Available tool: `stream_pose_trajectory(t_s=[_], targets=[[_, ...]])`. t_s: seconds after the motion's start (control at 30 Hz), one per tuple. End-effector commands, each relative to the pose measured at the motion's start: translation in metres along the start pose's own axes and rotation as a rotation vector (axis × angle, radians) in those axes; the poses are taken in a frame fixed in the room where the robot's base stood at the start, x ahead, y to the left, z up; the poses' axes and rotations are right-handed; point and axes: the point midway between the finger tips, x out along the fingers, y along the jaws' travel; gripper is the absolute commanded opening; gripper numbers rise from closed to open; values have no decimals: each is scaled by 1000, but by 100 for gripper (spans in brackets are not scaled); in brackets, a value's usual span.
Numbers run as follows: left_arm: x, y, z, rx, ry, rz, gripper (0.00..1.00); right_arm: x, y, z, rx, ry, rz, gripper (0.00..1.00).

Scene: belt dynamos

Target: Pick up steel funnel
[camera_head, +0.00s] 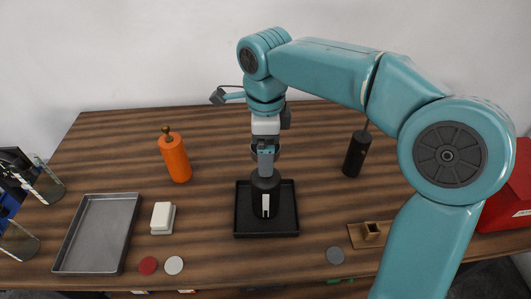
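I cannot make out a steel funnel in the head view. My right gripper (266,207) points down over a black square tray (243,227) in the middle of the table. Its dark body and pale finger hide part of the tray, and whether it holds anything does not show.
A red box (505,205) stands right.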

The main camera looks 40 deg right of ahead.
Motion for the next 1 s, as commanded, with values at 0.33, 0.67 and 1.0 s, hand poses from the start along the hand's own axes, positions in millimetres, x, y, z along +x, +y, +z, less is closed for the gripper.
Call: stream_pose_trajectory(t_s=[0.33,0.67,1.0], targets=[[0,0,0,0,0,0,98,5,0,0,1,0,0,74],[0,0,0,0,0,0,98,4,0,0,1,0,0,14],[-3,1,0,0,0,0,98,-23,-1,0,1,-2,-4,14]])
